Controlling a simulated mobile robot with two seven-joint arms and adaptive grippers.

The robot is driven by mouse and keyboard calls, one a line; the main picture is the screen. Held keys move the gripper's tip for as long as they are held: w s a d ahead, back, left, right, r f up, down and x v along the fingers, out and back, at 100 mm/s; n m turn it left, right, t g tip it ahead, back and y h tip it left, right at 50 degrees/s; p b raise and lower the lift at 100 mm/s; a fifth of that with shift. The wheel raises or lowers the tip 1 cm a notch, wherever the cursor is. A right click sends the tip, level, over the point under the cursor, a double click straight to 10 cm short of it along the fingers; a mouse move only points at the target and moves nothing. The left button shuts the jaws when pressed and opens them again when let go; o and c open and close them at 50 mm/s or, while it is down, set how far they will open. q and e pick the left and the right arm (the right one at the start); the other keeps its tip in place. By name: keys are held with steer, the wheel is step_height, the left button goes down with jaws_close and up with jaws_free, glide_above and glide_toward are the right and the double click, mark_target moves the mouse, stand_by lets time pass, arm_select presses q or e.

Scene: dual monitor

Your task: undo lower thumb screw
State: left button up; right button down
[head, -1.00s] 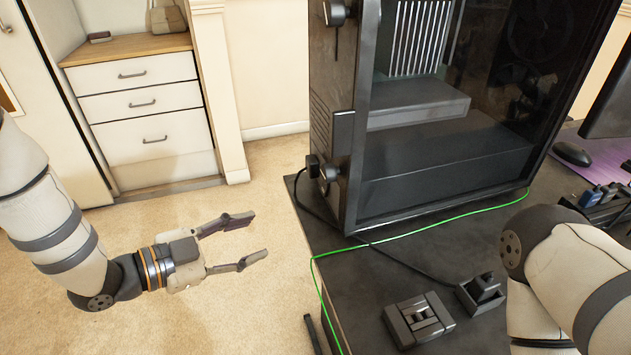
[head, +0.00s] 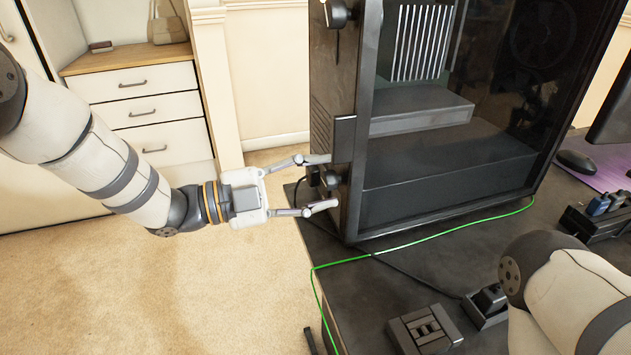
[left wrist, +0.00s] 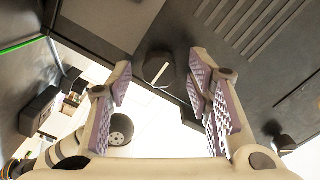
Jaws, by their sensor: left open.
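The lower thumb screw (head: 333,179) is a black knob on the rear edge of the black PC case (head: 348,120). In the left wrist view the knob (left wrist: 158,69) shows a white line across its face. My left gripper (head: 331,181) is open, with one finger above the knob and the other below it in the head view. In the left wrist view the knob is between the two padded fingers, with gaps visible at both sides. Whether any pad touches it I cannot tell. My right gripper is out of view; only its arm shows at lower right.
The upper thumb screw (head: 338,13) is high on the same case edge. A black plug (head: 312,170) with a cable sits beside the lower knob. A green cable (head: 420,241) crosses the dark desk (head: 390,282). Small black blocks (head: 424,331) lie at the desk's front.

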arm_select(q)
steer(key=shift+c, duration=0.5)
jaws_close()
